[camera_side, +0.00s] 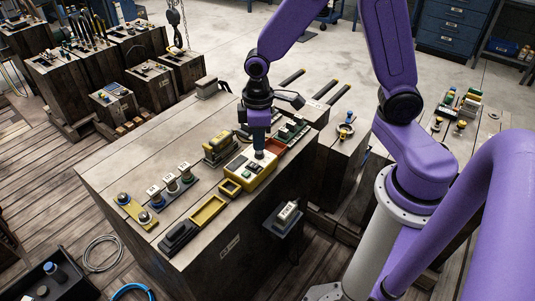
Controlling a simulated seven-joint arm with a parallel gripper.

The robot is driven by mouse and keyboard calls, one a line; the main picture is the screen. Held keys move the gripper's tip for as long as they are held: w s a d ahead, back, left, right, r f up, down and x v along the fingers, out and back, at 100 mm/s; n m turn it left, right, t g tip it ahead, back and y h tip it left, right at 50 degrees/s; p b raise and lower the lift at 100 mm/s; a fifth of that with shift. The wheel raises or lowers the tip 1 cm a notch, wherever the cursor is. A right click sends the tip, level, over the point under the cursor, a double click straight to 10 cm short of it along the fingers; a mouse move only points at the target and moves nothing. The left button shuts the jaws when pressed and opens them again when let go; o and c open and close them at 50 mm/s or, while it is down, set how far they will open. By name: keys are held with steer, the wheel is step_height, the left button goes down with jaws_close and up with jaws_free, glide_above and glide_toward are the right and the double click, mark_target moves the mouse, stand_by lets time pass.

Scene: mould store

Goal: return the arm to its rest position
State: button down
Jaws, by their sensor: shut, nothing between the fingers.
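My gripper (258,152) points down at the right part of the big wooden block (130,172), from my purple arm. Its fingertips are shut with nothing seen between them. They are at or just above a yellow and white box (240,167); I cannot tell whether they touch it. The box's top is partly hidden behind the gripper.
A yellow device (218,147), an empty yellow tray (208,211), a black case (178,237) and several labelled knobs (171,183) stand close by on the block. A red tray (276,146) lies just right of the gripper. Bare wood shows at the block's left.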

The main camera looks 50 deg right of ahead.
steer(key=s+r+n, duration=0.2)
steer(key=s+r, duration=0.2)
steer(key=s, duration=0.6)
steer(key=s+d+r+n, duration=0.1)
steer(key=s+r+n, duration=0.1)
steer(key=s+r, duration=0.3)
steer(key=s, duration=0.4)
steer(key=shift+s+d, duration=0.25)
steer(key=shift+s, duration=0.1)
